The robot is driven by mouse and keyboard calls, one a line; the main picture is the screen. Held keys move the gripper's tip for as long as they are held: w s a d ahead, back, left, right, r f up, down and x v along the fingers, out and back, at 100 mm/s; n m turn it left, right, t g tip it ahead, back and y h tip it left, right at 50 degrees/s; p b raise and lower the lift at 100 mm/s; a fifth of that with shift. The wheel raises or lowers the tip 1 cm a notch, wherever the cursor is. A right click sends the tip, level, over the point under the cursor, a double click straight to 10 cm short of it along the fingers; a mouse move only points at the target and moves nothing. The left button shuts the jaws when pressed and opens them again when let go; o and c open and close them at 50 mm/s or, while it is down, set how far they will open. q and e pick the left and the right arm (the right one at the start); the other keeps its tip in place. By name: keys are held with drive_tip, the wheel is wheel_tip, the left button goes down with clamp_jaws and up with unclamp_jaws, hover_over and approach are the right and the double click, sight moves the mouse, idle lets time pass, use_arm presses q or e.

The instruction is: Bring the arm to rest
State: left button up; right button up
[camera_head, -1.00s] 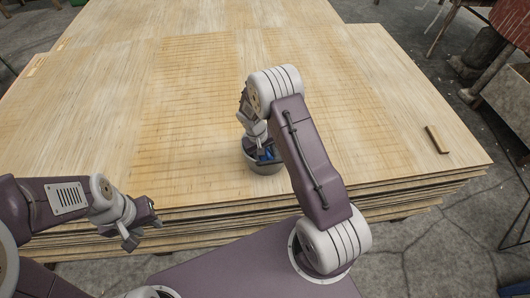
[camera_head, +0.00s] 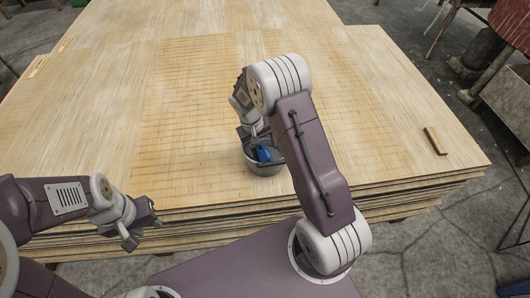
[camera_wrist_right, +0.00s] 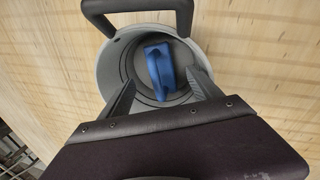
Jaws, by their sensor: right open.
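My right gripper (camera_wrist_right: 165,98) is open in the right wrist view, its two fingers apart above a grey round container. The grey container (camera_head: 265,168) stands on the veneer stack near its front edge, and it also shows in the right wrist view (camera_wrist_right: 113,55). A blue object (camera_wrist_right: 159,70) lies inside the container, between the fingertips in that view and apart from them. It shows in the head view (camera_head: 265,153) too. My left gripper (camera_head: 143,232) hangs in front of the stack's front edge; its jaw state is unclear.
The veneer stack (camera_head: 120,110) fills the middle, with wide bare room around the container. A small brown block (camera_head: 436,140) lies at its right side. Stands and a red-topped piece (camera_head: 508,18) are at the back right on the grey floor.

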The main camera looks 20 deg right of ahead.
drive_tip(key=shift+a+r, duration=0.15)
drive_tip(key=shift+r, duration=0.6)
drive_tip(key=s+r+t+p, duration=0.1)
drive_tip(key=s+r+p, duration=0.15)
drive_tip(key=r, duration=0.55)
drive_tip(key=s+r+p, duration=0.2)
drive_tip(key=r+p, duration=0.1)
drive_tip(key=r, duration=0.4)
drive_tip(key=s+a+y+p, duration=0.1)
drive_tip(key=s+a+y, duration=0.1)
drive_tip(key=s, duration=1)
drive_tip(key=shift+s+a+f, duration=0.3)
drive_tip(key=shift+s+a, duration=0.1)
drive_tip(key=shift+a, duration=0.35)
drive_tip(key=shift+s, duration=0.15)
